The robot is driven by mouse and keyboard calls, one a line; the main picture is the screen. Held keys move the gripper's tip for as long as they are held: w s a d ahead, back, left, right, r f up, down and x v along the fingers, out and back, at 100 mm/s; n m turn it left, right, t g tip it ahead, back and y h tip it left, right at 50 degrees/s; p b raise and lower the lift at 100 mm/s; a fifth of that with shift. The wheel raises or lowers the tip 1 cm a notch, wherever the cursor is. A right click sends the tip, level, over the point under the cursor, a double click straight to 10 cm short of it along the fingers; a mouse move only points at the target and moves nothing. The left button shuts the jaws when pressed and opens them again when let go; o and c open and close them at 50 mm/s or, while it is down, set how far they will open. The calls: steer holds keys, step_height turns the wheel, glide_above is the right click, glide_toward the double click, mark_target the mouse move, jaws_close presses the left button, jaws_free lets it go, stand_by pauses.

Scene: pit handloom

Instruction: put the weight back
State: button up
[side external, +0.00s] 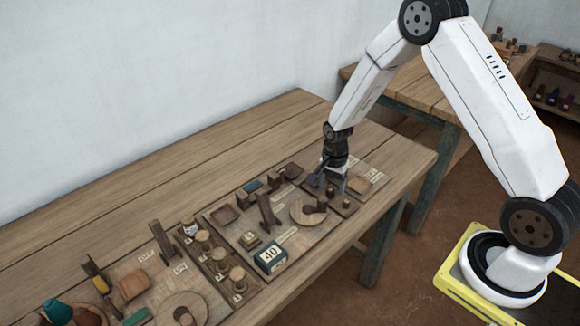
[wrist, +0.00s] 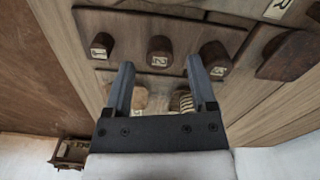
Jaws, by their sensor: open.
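My gripper (side external: 334,184) is open over the right part of the wooden board on the table. In the wrist view my two fingers (wrist: 160,72) are apart, with nothing held between them. Three dark wooden weights, left (wrist: 102,45), middle (wrist: 160,50) and right (wrist: 215,60), stand in a row on a brown rack (wrist: 130,18), each with a pale tag. They lie just beyond my fingertips. A pale round piece (wrist: 139,98) and a striped piece (wrist: 187,101) show partly between my fingers, mostly hidden by the gripper. I cannot tell which piece is the task's weight.
In the side view a round wooden dish (side external: 298,214) lies left of my gripper. A dark box marked 40 (side external: 270,257) and several pale-topped spools (side external: 220,258) stand farther left. The table's back strip (side external: 150,165) is clear. Its front edge is close to the board.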

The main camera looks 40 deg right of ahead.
mark_target(331, 190)
step_height(331, 190, up, 11)
steer(key=shift+f, duration=0.15)
stand_by(0.4)
stand_by(0.5)
steer(key=s+a+r+n+t, duration=0.1)
steer(key=s+a+r+n, duration=0.1)
steer(key=s+a+n, duration=0.2)
steer(key=s+a+r+n+t, duration=0.1)
steer(key=s+a+n, duration=0.3)
steer(key=s+n, duration=0.6)
steer(key=shift+a+r+n+t, duration=0.15)
steer(key=shift+r+n+t, duration=0.25)
steer(key=shift+r, duration=0.5)
